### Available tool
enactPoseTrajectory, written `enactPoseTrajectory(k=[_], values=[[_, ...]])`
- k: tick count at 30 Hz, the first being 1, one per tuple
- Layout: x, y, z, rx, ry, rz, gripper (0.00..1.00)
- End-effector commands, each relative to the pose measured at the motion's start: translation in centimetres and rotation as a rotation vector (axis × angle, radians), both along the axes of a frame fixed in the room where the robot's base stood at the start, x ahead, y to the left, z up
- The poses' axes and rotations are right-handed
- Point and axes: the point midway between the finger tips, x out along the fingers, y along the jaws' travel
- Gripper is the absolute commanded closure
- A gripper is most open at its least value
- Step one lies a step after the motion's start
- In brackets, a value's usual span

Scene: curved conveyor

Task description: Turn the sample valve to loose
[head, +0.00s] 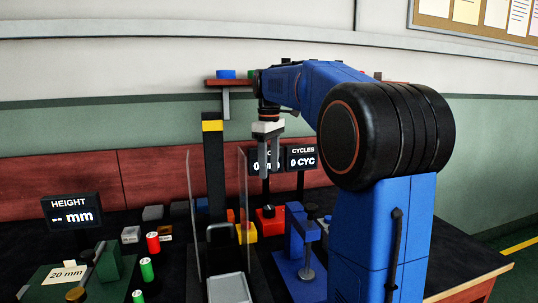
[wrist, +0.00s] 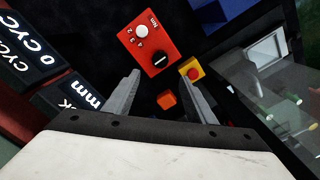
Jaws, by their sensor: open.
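No part in view is legibly marked as the sample valve, and I cannot tell for sure which it is. A red box (wrist: 150,30) carries a black rotary knob (wrist: 158,60) with a pale pointer line, a white round part (wrist: 141,31) and small white markings. The same red box (head: 275,223) stands on the table in the head view. My gripper (head: 268,170) points down above the table, over the area of this box. In the wrist view my gripper (wrist: 163,76) has its fingers wide apart with nothing held, and the knob appears just beyond the fingertips.
A yellow box with a red button (wrist: 192,71) and an orange cube (wrist: 167,100) sit close by. Clear upright panels (head: 242,205) stand left of my gripper. A blue fixture (head: 296,240) stands to the right. Displays (head: 302,157) are behind. Red and green cylinders (head: 153,243) stand left.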

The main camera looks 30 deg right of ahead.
Motion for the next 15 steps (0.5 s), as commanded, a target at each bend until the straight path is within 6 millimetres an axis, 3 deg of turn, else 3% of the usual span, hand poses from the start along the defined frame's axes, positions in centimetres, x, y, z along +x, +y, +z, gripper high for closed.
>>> enactPoseTrajectory(k=[6,15], values=[[0.1,0.0,2.9,0.0,0.0,0.0,0.5],[0.0,0.0,3.9,0.0,0.0,0.0,0.5]])
